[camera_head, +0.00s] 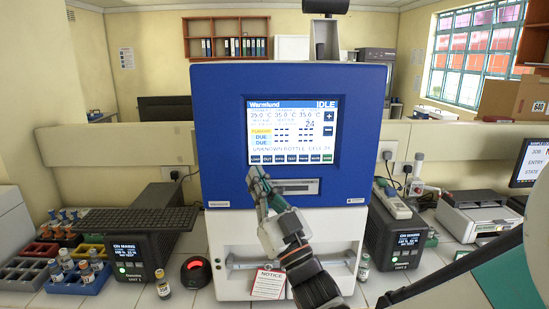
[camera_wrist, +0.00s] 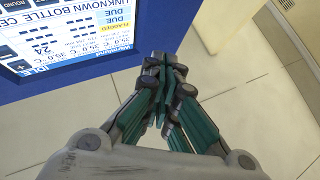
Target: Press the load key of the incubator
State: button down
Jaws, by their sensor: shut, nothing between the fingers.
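The incubator (camera_head: 215,120) is a blue and white cabinet with a lit touch screen (camera_head: 292,125) that reads IDLE and "UNKNOWN BOTTLE". A row of small dark keys runs along the bottom of the screen. The leftmost key (camera_head: 255,159) seems to be the load key, but its label is too small to read surely. My gripper (camera_head: 256,173) is shut and empty, its fingertips just below that key at the lower left of the screen. I cannot tell whether they touch the panel. In the wrist view the closed fingertips (camera_wrist: 168,62) are beside the blue front, with part of the screen (camera_wrist: 62,32) showing.
A slot (camera_head: 300,187) lies below the screen, with a handle bar and a NOTICE card (camera_head: 268,284) lower down. A dark unit (camera_head: 392,240) and a printer (camera_head: 475,215) stand on the right.

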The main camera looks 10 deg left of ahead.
aim_at(256, 159)
jog(key=shift+w, duration=0.1)
jog(key=w+a, duration=0.2)
jog(key=w, duration=0.6)
jog(key=shift+w, duration=0.2)
jog(key=shift+w, duration=0.1)
dwell(1.5)
jog(key=shift+w+a, duration=0.1)
jog(key=shift+w, duration=0.2)
jog(key=shift+w+a, duration=0.1)
jog(key=shift+w, duration=0.2)
dwell(0.6)
jog(key=shift+s, duration=0.1)
jog(key=shift+s+d+b, duration=0.2)
jog(key=shift+s+b, duration=0.1)
jog(key=shift+s, duration=0.35)
